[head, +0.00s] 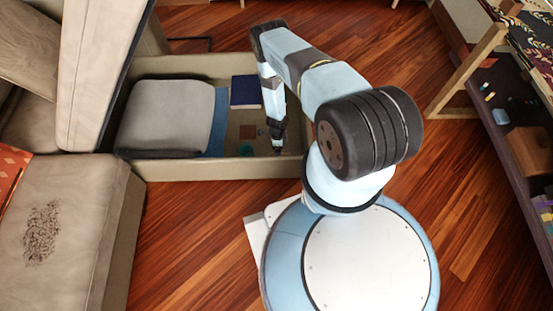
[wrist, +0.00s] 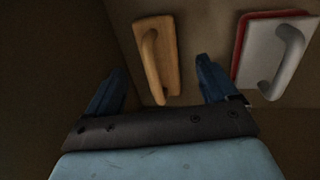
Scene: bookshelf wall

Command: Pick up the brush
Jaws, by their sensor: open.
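In the wrist view, a tan wooden block with a looped handle (wrist: 167,75) lies on the box floor, handle up. It shows between my two fingers, and no finger is seen touching it. To its right lies a pale grey, red-edged block with a grey handle (wrist: 249,50), just beyond my right finger. I cannot tell for certain which of these is the brush, as no bristles show. My gripper (wrist: 160,66) is open and empty. In the head view my gripper (head: 278,140) points down inside the storage box, and the handled blocks are too small to tell there.
The open storage box (head: 215,171) holds a grey cushion (head: 168,112), a blue cloth (head: 218,125) and a dark blue book (head: 245,91). Its walls stand close around my gripper. The sofa (head: 85,215) is at left and a low shelf (head: 505,125) at right. Wooden floor is clear in front.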

